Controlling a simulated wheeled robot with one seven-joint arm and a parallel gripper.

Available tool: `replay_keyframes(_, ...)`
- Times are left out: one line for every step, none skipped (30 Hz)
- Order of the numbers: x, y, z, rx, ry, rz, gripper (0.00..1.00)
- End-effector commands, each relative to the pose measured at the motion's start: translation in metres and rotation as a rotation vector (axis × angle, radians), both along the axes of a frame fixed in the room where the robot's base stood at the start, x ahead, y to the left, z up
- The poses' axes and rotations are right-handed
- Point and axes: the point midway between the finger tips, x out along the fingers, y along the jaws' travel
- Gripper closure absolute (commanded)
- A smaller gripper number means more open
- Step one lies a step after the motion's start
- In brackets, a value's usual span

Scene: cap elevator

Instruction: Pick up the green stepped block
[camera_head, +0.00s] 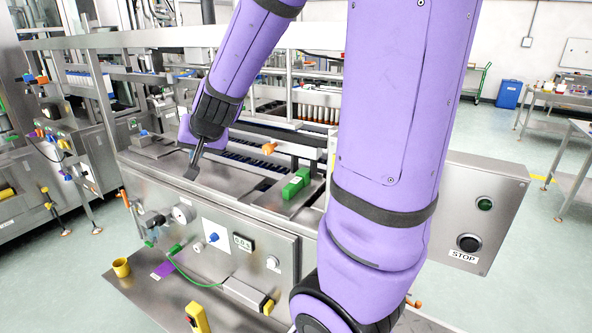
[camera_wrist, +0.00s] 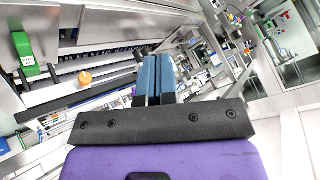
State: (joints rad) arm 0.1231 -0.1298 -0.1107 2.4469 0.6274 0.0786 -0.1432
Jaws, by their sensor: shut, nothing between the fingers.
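The green stepped block (camera_head: 296,184) lies on the steel top of the machine, right of the picture's middle, with a white label on its side. It also shows in the wrist view (camera_wrist: 25,55) at the upper left. My gripper (camera_head: 191,174) is over the left part of the machine top, to the left of the block and well apart from it. In the wrist view its two blue-grey fingers (camera_wrist: 155,78) are together with nothing between them. My purple arm crosses the head view but leaves the block visible.
An orange knob (camera_head: 269,148) stands between my gripper and the block, slightly farther back. Rails and a row of bottles (camera_head: 315,108) are behind. The front panel carries a gauge (camera_head: 183,213) and a display. A STOP box (camera_head: 475,215) is at the right. A yellow cup (camera_head: 121,267) stands lower left.

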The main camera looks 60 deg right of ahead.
Motion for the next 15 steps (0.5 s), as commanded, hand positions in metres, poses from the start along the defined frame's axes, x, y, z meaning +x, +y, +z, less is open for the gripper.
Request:
replay_keyframes(0.009,-0.018,-0.016,-0.004,0.004,-0.07,1.0)
replay_keyframes(0.014,-0.028,-0.024,-0.011,0.001,-0.114,1.0)
replay_keyframes(0.02,-0.042,-0.034,-0.023,-0.001,-0.171,1.0)
replay_keyframes(0.023,-0.053,-0.042,-0.032,-0.001,-0.215,1.0)
replay_keyframes(0.025,-0.065,-0.051,-0.044,-0.001,-0.261,1.0)
replay_keyframes(0.027,-0.08,-0.063,-0.063,0.003,-0.321,1.0)
replay_keyframes(0.027,-0.092,-0.071,-0.079,0.007,-0.366,1.0)
replay_keyframes(0.027,-0.103,-0.08,-0.097,0.012,-0.411,1.0)
replay_keyframes(0.026,-0.118,-0.092,-0.122,0.021,-0.47,1.0)
replay_keyframes(0.023,-0.129,-0.101,-0.143,0.029,-0.516,1.0)
replay_keyframes(0.021,-0.141,-0.11,-0.167,0.038,-0.561,1.0)
replay_keyframes(0.016,-0.155,-0.121,-0.198,0.051,-0.617,1.0)
replay_keyframes(0.012,-0.164,-0.129,-0.222,0.062,-0.658,1.0)
replay_keyframes(0.007,-0.173,-0.137,-0.246,0.073,-0.696,1.0)
replay_keyframes(0.001,-0.184,-0.146,-0.278,0.088,-0.744,1.0)
